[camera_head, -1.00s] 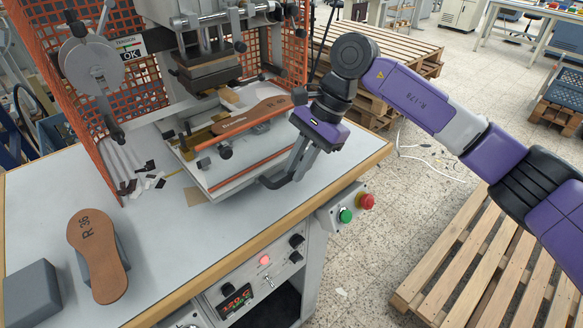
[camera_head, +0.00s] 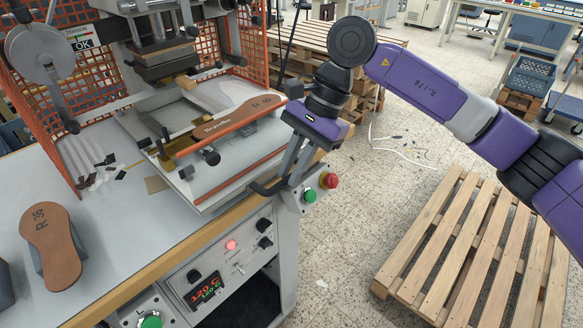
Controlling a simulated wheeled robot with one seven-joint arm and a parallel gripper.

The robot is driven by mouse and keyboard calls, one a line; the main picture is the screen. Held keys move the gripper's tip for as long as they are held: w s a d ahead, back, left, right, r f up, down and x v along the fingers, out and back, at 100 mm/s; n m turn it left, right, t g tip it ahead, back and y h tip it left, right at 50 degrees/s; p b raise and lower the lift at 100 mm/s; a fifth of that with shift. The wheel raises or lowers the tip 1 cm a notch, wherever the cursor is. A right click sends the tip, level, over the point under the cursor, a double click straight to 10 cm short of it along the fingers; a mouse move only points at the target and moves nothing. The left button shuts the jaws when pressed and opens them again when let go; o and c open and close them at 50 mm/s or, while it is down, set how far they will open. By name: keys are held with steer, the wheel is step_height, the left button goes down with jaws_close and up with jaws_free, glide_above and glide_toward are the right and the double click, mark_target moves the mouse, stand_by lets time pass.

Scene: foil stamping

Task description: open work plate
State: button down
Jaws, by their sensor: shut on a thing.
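The work plate (camera_head: 212,187) is a pale plate with orange-red rails, standing out in front of the hot press head (camera_head: 165,64) on the bench. A brown sole (camera_head: 237,119) lies on it. My gripper (camera_head: 266,187) reaches down from the right and is shut at the plate's front right edge, on the work plate. The exact part between the fingertips is too small and partly hidden by the fingers. A dark gap and bare guide area show between the plate and the press.
A brown sole marked R 36 (camera_head: 50,247) rests on a grey block on the bench's left. An orange mesh guard (camera_head: 103,95) flanks the press. Red (camera_head: 328,180) and green (camera_head: 309,195) buttons sit just below my gripper. A wooden pallet (camera_head: 478,245) lies on the floor at right.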

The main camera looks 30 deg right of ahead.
steer(key=c, duration=1.4)
jaws_free()
steer(key=shift+r, duration=0.1)
steer(key=v, duration=0.7)
steer(key=shift+d+r+b, duration=0.15)
steer(key=shift+r+b, duration=0.2)
steer(key=shift+b, duration=0.1)
